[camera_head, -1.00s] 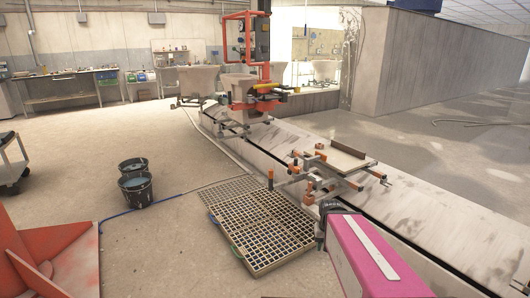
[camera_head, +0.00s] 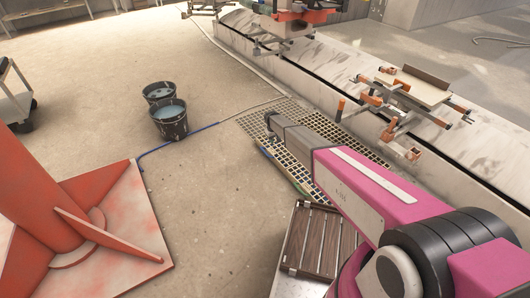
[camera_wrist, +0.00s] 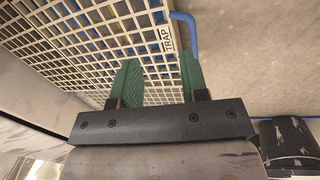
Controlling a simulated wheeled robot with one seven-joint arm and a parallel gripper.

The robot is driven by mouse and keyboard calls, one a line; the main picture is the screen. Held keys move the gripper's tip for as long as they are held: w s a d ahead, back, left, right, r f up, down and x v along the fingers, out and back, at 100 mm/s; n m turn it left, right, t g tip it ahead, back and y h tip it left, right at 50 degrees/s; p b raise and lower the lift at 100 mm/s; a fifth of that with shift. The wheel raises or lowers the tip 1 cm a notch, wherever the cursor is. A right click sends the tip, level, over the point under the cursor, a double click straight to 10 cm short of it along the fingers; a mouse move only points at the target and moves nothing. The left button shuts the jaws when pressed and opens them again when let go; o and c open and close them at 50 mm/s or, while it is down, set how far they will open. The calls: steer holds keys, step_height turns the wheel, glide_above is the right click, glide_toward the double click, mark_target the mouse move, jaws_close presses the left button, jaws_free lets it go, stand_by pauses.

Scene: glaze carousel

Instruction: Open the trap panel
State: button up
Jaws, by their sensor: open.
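The trap panel is a pale floor grating (camera_head: 286,106) with square holes, lying flat beside the long grey bench; part of it is hidden behind my arm. In the wrist view, the grating (camera_wrist: 70,50) fills the upper left, and a small white label (camera_wrist: 168,39) reading TRAP sits near its right edge. Blue shows through some holes. My gripper (camera_wrist: 160,82) is open, with its two green fingers apart and nothing seen between them. The fingers point at the grating's edge near the label; whether they touch it cannot be told. In the head view, my gripper (camera_head: 270,120) is over the grating's left part.
Two dark buckets (camera_head: 170,121) stand left of the grating. A blue hose (camera_head: 180,137) runs along the floor to it. An orange stand (camera_head: 85,225) is at the left. The long bench (camera_head: 325,75) with clamps and a board lies at the right. Floor beyond the buckets is clear.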

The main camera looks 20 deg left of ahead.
steer(key=n, duration=0.1)
glide_toward(265, 152)
steer(key=f, duration=0.5)
steer(key=w+d+f, duration=0.1)
steer(key=f, duration=0.2)
steer(key=shift+f, duration=0.4)
steer(key=shift+r, duration=0.1)
jaws_close()
